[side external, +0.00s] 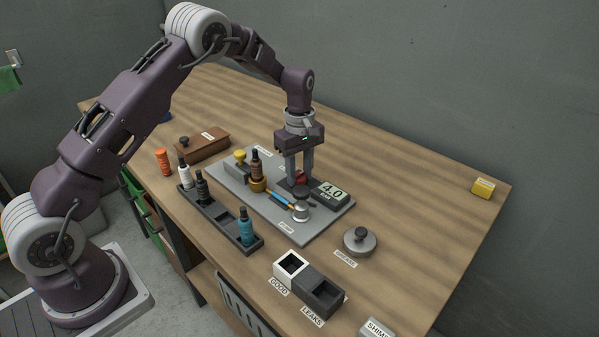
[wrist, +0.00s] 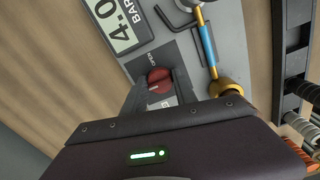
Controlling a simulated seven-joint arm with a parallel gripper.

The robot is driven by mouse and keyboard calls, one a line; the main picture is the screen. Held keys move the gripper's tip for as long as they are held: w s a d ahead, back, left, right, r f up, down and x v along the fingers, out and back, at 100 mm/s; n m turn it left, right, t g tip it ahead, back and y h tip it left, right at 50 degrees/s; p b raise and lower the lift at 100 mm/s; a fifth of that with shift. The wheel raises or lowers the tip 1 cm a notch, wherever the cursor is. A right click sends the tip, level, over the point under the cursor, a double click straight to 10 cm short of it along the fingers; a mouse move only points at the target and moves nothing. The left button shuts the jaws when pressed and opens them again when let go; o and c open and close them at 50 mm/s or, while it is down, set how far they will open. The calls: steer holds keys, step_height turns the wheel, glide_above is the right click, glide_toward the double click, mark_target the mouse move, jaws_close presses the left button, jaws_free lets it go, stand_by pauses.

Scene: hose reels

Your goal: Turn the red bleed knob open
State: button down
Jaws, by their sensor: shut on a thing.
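The red bleed knob (wrist: 159,80) shows in the wrist view between my fingertips, on a dark base with an "OPEN" label beside it. In the side external view a bit of the red knob (side external: 301,177) shows, partly hidden by my fingers. My gripper (side external: 298,180) points straight down over the grey plate and is shut on the knob; it also shows in the wrist view (wrist: 157,88). The gauge (wrist: 119,22) beside the knob reads 4.0 bar; it also shows in the side external view (side external: 331,192).
A yellow knob (side external: 240,156) is behind. A dark rack (side external: 215,215) holds several bottles in front. White and black bins (side external: 318,291) sit at the front; the right table is mostly clear.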

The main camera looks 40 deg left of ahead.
steer(key=shift+m, duration=0.3)
steer(key=m, duration=0.3)
steer(key=shift+m, duration=0.4)
steer(key=m, duration=0.4)
steer(key=shift+m, duration=0.3)
steer(key=m, duration=0.8)
steer(key=shift+m, duration=0.3)
steer(key=c, duration=1)
jaws_free()
steer(key=shift+o, duration=0.2)
